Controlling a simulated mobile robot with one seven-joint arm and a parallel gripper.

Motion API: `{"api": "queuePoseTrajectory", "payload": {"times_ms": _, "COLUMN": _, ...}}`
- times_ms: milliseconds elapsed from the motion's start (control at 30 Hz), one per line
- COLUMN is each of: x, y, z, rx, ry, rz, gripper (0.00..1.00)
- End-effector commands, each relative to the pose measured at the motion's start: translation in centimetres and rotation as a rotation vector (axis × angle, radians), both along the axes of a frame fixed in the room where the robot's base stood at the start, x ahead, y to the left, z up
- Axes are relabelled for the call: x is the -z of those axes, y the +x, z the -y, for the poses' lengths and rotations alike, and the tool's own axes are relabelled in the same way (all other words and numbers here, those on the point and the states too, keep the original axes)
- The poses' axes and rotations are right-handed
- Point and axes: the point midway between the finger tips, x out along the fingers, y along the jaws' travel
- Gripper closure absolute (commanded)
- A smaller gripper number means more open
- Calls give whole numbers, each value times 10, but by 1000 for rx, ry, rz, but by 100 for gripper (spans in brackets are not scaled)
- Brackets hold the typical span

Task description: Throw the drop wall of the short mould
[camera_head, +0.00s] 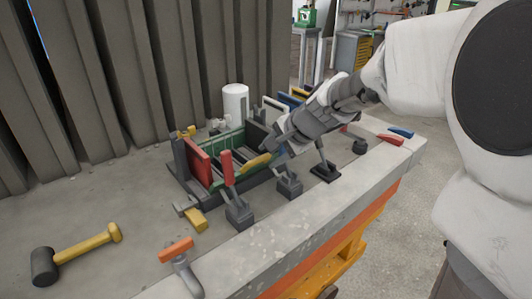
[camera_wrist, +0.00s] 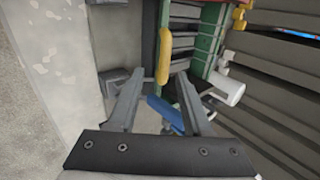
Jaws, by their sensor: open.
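The mould (camera_head: 228,150) on the bench is a dark-based frame with green walls and a red panel (camera_head: 198,164) upright at its left end. Which wall is the drop wall, and whether this is the short mould, I cannot tell. My gripper (camera_head: 276,143) is over the mould's right front part, pointing down and left. In the wrist view its fingers (camera_wrist: 157,88) are open and apart. A blue handle (camera_wrist: 165,113) shows between and beyond the fingers; whether they touch it I cannot tell. A yellow handle (camera_wrist: 164,55) lies ahead beside the green wall (camera_wrist: 207,40).
A red-handled clamp (camera_head: 227,168) stands at the front; another clamp base (camera_head: 289,187) is right of it. A white cylinder (camera_head: 236,102) stands behind. A mallet (camera_head: 75,254), a yellow-handled tool (camera_head: 195,219) and an orange-handled clamp (camera_head: 176,250) occupy the bench's left part.

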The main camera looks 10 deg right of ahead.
Motion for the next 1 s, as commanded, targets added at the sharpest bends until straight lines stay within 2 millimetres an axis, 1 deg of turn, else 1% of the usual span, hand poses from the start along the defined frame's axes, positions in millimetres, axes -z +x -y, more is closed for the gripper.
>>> {"api": "queuePoseTrajectory", "payload": {"times_ms": 33, "x": -14, "y": -6, "z": 5, "rx": 3, "ry": -1, "rz": 3, "gripper": 50}}
{"api": "queuePoseTrajectory", "payload": {"times_ms": 200, "x": -47, "y": -29, "z": 21, "rx": 2, "ry": -3, "rz": 4, "gripper": 50}}
{"api": "queuePoseTrajectory", "payload": {"times_ms": 400, "x": -82, "y": -55, "z": 38, "rx": 3, "ry": -3, "rz": 2, "gripper": 50}}
{"api": "queuePoseTrajectory", "payload": {"times_ms": 500, "x": -95, "y": -65, "z": 44, "rx": 2, "ry": -1, "rz": 0, "gripper": 50}}
{"api": "queuePoseTrajectory", "payload": {"times_ms": 700, "x": -109, "y": -76, "z": 52, "rx": 0, "ry": -1, "rz": -2, "gripper": 50}}
{"api": "queuePoseTrajectory", "payload": {"times_ms": 1000, "x": -110, "y": -78, "z": 53, "rx": 0, "ry": 0, "rz": -3, "gripper": 50}}
